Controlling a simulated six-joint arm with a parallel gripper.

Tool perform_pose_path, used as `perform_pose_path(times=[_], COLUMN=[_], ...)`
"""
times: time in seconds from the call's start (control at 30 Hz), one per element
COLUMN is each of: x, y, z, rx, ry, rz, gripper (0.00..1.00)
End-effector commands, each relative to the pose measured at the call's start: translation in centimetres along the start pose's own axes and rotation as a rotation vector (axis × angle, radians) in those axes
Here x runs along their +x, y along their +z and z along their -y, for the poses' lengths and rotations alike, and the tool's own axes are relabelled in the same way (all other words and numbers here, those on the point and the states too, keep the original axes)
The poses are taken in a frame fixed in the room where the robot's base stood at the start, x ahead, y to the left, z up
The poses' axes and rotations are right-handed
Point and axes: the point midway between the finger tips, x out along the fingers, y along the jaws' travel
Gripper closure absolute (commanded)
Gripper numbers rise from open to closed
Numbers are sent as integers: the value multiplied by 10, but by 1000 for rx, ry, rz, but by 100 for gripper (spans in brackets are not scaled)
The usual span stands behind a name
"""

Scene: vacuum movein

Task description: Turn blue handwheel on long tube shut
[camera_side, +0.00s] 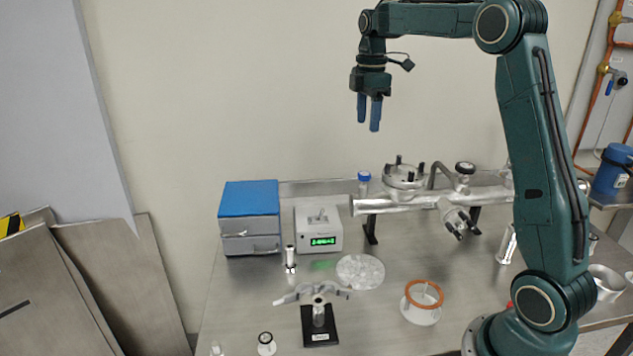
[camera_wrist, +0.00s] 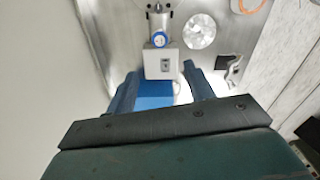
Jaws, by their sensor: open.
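The long metal tube (camera_side: 400,205) lies roughly level on dark stands at the back of the steel bench. A small blue handwheel (camera_side: 364,176) stands upright at its left end. My gripper (camera_side: 368,118) points down, open and empty, high above the left end of the tube. In the wrist view its fingers (camera_wrist: 160,85) are spread apart, with the handwheel beyond them. Nothing is touched.
A black-knobbed valve (camera_side: 465,168) and a round flanged port (camera_side: 403,176) stand on the tube further right. A blue-topped drawer box (camera_side: 250,198) and a white device with a green display (camera_side: 319,230) stand left. The air around my gripper is clear.

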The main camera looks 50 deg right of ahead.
Motion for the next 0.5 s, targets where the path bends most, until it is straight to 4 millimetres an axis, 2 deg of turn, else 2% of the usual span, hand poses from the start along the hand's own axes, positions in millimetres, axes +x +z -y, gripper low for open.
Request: perform_pose_path(times=[0.27,0.5], x=[3,20], y=[0,0], z=[0,0], rx=[-1,0], ry=[-2,-2], rz=[0,0], gripper=[47,47])
